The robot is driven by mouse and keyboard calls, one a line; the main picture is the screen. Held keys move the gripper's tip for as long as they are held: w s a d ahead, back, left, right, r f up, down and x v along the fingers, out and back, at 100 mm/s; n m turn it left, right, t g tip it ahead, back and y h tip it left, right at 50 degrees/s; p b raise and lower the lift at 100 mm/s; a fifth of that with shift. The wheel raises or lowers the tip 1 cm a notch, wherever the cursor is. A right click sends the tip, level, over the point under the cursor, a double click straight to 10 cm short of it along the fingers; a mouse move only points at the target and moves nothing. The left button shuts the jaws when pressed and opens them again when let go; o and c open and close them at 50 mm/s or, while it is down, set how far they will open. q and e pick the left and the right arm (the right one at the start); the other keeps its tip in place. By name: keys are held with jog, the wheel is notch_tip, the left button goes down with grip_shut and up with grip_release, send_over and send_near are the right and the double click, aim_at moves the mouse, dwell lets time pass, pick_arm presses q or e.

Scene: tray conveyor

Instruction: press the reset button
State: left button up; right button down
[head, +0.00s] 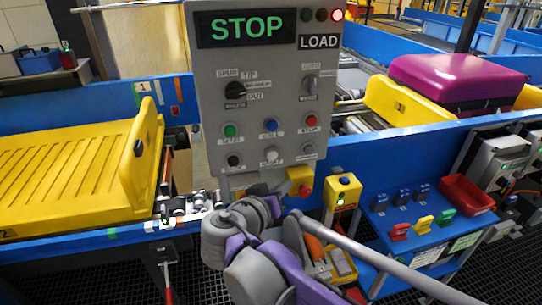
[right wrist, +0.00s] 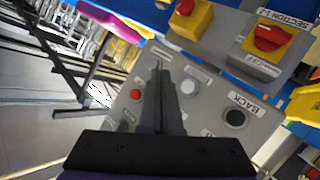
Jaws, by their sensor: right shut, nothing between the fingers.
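The grey control panel (head: 262,110) stands upright at the centre of the head view, with a STOP display and a LOAD label. In its lower row, a white button (head: 271,155), probably the reset one, sits between a black and a grey button; its label is too blurred to read surely. In the right wrist view the white button (right wrist: 188,87) shows just right of my fingers. My right gripper (right wrist: 158,75) is shut and empty, its fingers over the panel face, hiding part of it. Contact with any button cannot be told. My left gripper is not in view.
Green, blue and red buttons (head: 311,122) form the row above. A red emergency knob (head: 303,190) sits below the panel. A yellow tray (head: 80,180) lies on the conveyor at left; a purple suitcase (head: 455,78) lies in another at right. A red bin (head: 466,195) is at lower right.

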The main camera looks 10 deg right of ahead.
aim_at(272, 155)
jog(key=w, duration=0.8)
jog(key=shift+w+a, duration=0.1)
jog(key=shift+w, duration=0.3)
jog(key=shift+w, duration=0.1)
dwell(1.9)
jog(key=shift+w, duration=0.35)
